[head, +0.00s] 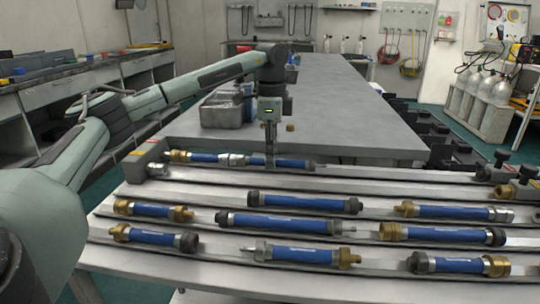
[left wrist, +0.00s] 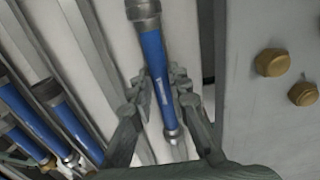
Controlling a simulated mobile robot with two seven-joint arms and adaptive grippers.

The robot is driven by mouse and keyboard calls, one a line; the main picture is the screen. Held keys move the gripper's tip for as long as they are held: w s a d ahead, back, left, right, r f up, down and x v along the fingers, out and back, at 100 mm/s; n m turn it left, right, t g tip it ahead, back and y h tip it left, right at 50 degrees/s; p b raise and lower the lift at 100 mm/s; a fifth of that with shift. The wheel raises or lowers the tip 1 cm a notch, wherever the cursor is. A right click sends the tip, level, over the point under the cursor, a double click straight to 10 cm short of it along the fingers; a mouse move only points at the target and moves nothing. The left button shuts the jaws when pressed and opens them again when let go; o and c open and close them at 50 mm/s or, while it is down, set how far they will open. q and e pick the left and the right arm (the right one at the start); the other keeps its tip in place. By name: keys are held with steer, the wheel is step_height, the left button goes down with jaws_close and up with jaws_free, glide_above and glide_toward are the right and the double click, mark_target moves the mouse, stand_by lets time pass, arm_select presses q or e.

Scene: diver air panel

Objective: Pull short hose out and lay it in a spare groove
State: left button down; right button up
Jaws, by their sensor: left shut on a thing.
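My left gripper (head: 271,163) points down at the back groove of the rack (head: 400,175). It is shut on a short blue hose (head: 292,163) with a dark collar at its right end. In the left wrist view, the fingers (left wrist: 160,95) stand on both sides of this hose (left wrist: 155,60), which has a dark end at the top and a small silver tip at the bottom. Left of it in the same groove lies another blue hose (head: 205,157) with brass and silver ends. I cannot tell whether the two touch. My right gripper is not in view.
The groove strip (head: 350,187) just in front of the held hose looks bare. Nearer grooves carry several blue hoses, such as one in the middle (head: 290,226). A grey table (head: 340,110) lies behind, with a grey bin (head: 228,108) and a brass knob (head: 290,127).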

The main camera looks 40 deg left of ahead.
arm_select(q)
steer(key=shift+w+d+p, duration=0.35)
steer(key=shift+w+d, duration=0.1)
steer(key=shift+d, duration=0.25)
steer(key=shift+w+d+p, duration=0.35)
steer(key=shift+w+d, duration=0.05)
steer(key=shift+d, duration=0.3)
steer(key=shift+r, duration=0.2)
